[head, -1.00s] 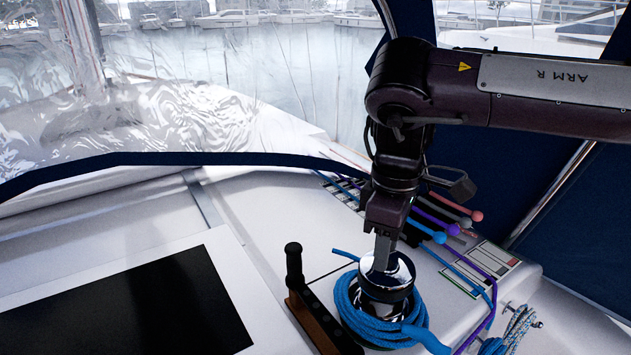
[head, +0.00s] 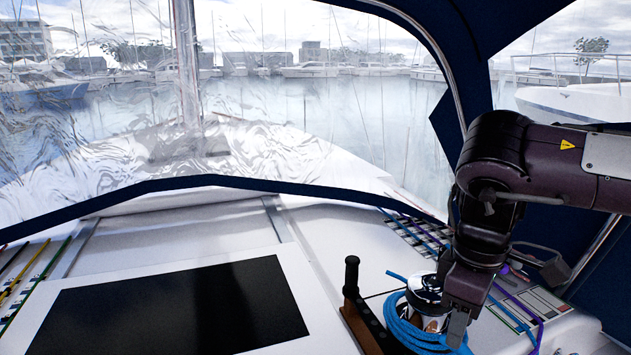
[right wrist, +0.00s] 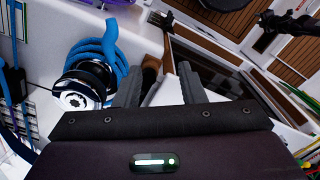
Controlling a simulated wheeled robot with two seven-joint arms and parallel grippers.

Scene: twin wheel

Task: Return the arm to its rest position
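My right gripper (head: 458,325) hangs fingers-down from the bent right arm (head: 500,200) at the right of the head view. It is beside the chrome winch (head: 428,287), overlapping its right side in the picture. In the right wrist view the two fingers (right wrist: 160,85) are apart with nothing held between them. The winch (right wrist: 88,85) shows left of the fingers there, apart from them, with blue rope (right wrist: 105,45) around it. My left gripper is not seen in the head view.
A black upright handle (head: 352,275) on a brown base stands left of the winch. Coloured lines (head: 415,232) run behind the arm. A dark flat panel (head: 185,312) lies on the white deck at left. A dark blue canopy edge (head: 200,182) and window film lie beyond.

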